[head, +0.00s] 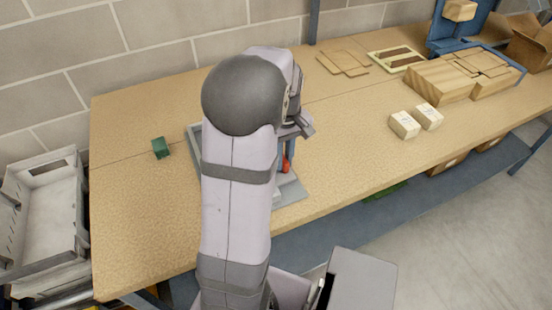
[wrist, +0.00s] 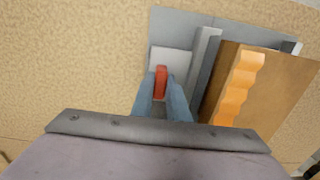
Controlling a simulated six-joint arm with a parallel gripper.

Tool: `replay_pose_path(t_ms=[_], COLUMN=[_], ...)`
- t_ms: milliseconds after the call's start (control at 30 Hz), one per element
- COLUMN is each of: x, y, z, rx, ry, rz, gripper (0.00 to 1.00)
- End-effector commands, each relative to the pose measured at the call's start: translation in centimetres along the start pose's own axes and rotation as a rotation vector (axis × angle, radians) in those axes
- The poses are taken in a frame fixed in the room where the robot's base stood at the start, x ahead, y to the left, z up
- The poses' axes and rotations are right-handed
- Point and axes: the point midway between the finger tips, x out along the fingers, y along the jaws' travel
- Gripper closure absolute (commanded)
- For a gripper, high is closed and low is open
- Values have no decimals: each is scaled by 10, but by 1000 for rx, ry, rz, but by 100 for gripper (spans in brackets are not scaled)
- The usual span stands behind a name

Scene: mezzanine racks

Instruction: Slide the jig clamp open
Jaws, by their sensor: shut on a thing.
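The jig (head: 291,193) is a grey plate on the wooden bench, largely hidden behind my arm in the head view. In the wrist view the grey plate (wrist: 178,22) carries upright grey rails, and a light grey clamp block (wrist: 170,60) with a red handle (wrist: 161,82) sits to their left. My gripper (wrist: 161,98) has its two blue fingers on either side of the red handle and is shut on it. The handle also shows as a small red spot in the head view (head: 286,165). A brown board (wrist: 275,85) with an orange wavy-edged strip (wrist: 238,90) lies right of the rails.
A small green block (head: 161,148) lies on the bench left of the jig. Two pale wooden blocks (head: 404,125) and a larger wooden box (head: 440,82) stand to the right. A white bin (head: 48,215) is beside the bench's left end. The bench's front left is clear.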

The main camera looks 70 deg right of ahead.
Motion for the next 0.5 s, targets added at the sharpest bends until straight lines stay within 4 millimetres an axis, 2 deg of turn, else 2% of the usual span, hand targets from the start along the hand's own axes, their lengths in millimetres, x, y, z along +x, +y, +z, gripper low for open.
replay_pose_path(t_ms=[33, 200, 233, 300, 500], x=[-2, -2, -2, -2, -1], y=[6, 6, 6, 6, 5], z=[0, -1, -1, -1, 0], rx=[-1, -1, -1, -1, -1], ry=[4, 6, 6, 6, 4], rz=[12, 15, 16, 15, 12], gripper=[100, 100, 84, 67, 67])
